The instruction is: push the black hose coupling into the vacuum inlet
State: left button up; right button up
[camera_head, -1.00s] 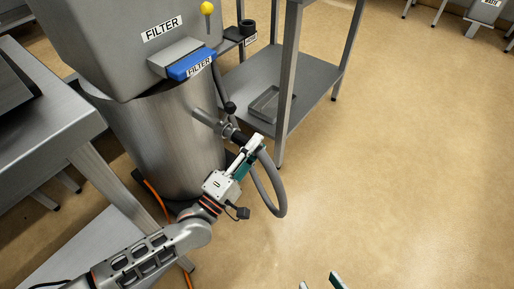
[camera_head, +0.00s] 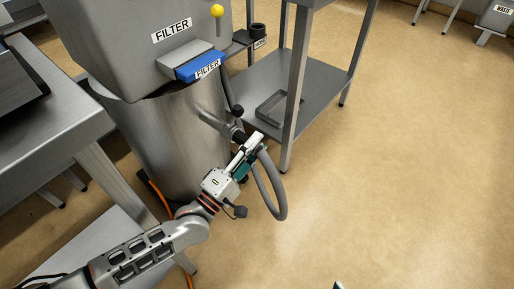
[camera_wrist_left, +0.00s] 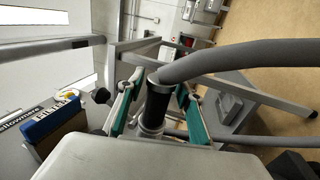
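The vacuum inlet (camera_head: 213,123) is a short metal pipe on the side of the steel drum. The black hose coupling (camera_wrist_left: 158,103) stands between my left fingers in the left wrist view, with the grey hose (camera_wrist_left: 240,60) bending away from its top. A metal ring (camera_wrist_left: 151,129) shows at its lower end; I cannot tell how deep the coupling sits. Only a fingertip of my right gripper (camera_head: 338,285) shows at the bottom edge.
The steel drum (camera_head: 165,150) carries a hood with a blue filter drawer (camera_head: 200,68). A shelved table (camera_head: 325,75) holding a tray stands just behind the gripper. Another steel table (camera_head: 70,115) is at left. The floor at right is clear.

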pick_arm(q)
jog(key=shift+f, duration=0.1)
jog(key=shift+s, duration=0.15)
jog(key=v, duration=1.1)
jog(key=shift+s+a, duration=0.25)
jog(key=shift+d, duration=0.1)
